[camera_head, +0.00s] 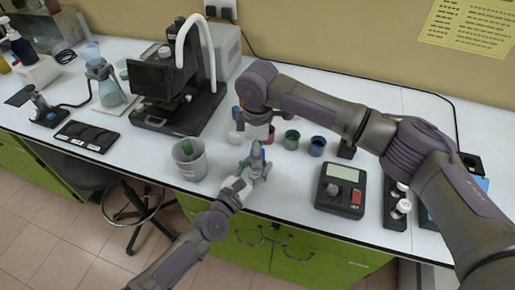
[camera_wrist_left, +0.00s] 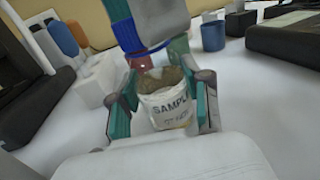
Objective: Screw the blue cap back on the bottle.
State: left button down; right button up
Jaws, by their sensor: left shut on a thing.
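The sample bottle (camera_wrist_left: 168,108) is white with a "SAMPLE" label. It stands between the teal-padded fingers of my left gripper (camera_wrist_left: 163,108), which is shut on it. Its top looks brown and uncovered in the left wrist view. My left gripper also shows in the head view (camera_head: 255,168). My right gripper (camera_head: 257,135) points down just above the left one; its fingertips are not clear. A blue ribbed piece (camera_wrist_left: 124,32) hangs above the bottle beside a grey body; I cannot tell for sure whether it is the cap.
A red cup, a green cup (camera_head: 292,139) and a blue cup (camera_head: 317,146) stand to the right. A grey beaker (camera_head: 190,160) stands left, a microscope-like device (camera_head: 175,85) behind it. A device with a display (camera_head: 341,188) is at right. The table's front edge is close.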

jog(key=shift+r, duration=2.4)
jog(key=shift+c, duration=0.3)
notch_tip(320, 180, up, 2)
jog(key=shift+w+r+n, duration=0.1)
jog(key=shift+r+n, duration=0.05)
jog(key=shift+n, duration=0.45)
jog(key=shift+r+n, duration=0.3)
jog(key=shift+r, duration=0.15)
jog(key=shift+f, duration=4.05)
